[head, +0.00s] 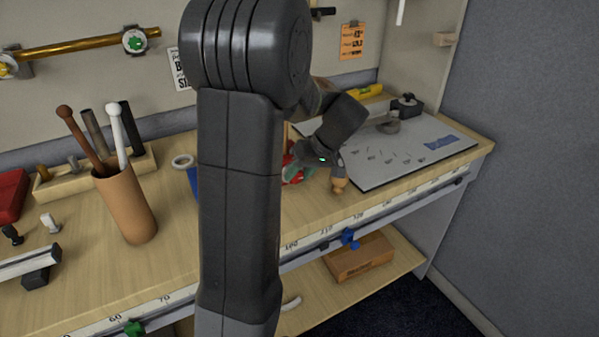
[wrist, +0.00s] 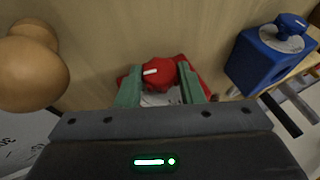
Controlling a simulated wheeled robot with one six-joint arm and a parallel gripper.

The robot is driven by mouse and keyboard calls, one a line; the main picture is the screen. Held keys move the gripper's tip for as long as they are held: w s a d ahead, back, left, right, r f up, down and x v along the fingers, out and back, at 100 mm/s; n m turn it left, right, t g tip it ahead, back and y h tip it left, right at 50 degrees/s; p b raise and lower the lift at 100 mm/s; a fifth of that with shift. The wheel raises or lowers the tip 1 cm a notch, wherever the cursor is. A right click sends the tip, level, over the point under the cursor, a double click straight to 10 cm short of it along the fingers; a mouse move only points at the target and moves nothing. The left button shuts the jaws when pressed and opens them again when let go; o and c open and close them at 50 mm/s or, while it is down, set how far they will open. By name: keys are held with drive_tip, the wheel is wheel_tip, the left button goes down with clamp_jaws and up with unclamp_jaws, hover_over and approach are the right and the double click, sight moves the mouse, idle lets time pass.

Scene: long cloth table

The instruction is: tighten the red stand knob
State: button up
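The red stand knob (wrist: 160,72), with a white mark on its face, is in the middle of the wrist view. It sits over a pale dial (wrist: 160,98) on the red stand (wrist: 207,92), which is mostly hidden behind my gripper. My gripper (wrist: 160,78) has one green finger on each side of the knob, with no clear gap showing, so it looks shut on it. In the head view my gripper (head: 304,171) is low at the red stand (head: 290,176), and my arm hides much of both.
A blue stand (wrist: 262,58) with its own knob is at the right of the wrist view. A round wooden knob (wrist: 32,65) is close at the left. In the head view a grey board (head: 410,150) lies to the right and a brown cup (head: 125,205) stands left.

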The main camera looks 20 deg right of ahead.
drive_tip(key=o, duration=0.4)
drive_tip(key=shift+r, duration=0.1)
drive_tip(key=v, duration=1.3)
drive_tip(key=shift+d+r+p, duration=0.2)
drive_tip(key=shift+r+p, duration=0.1)
drive_tip(key=shift+p, duration=0.15)
drive_tip(key=shift+s, duration=0.1)
drive_tip(key=b+x, duration=0.1)
drive_tip(key=x, duration=1.2)
drive_tip(key=shift+a+f, duration=0.15)
drive_tip(key=shift+f, duration=0.15)
drive_tip(key=shift+a+f, duration=0.1)
drive_tip(key=shift+f, duration=0.1)
drive_tip(key=shift+r+h+b, duration=0.1)
drive_tip(key=shift+h+b, duration=0.2)
drive_tip(key=shift+h, duration=0.1)
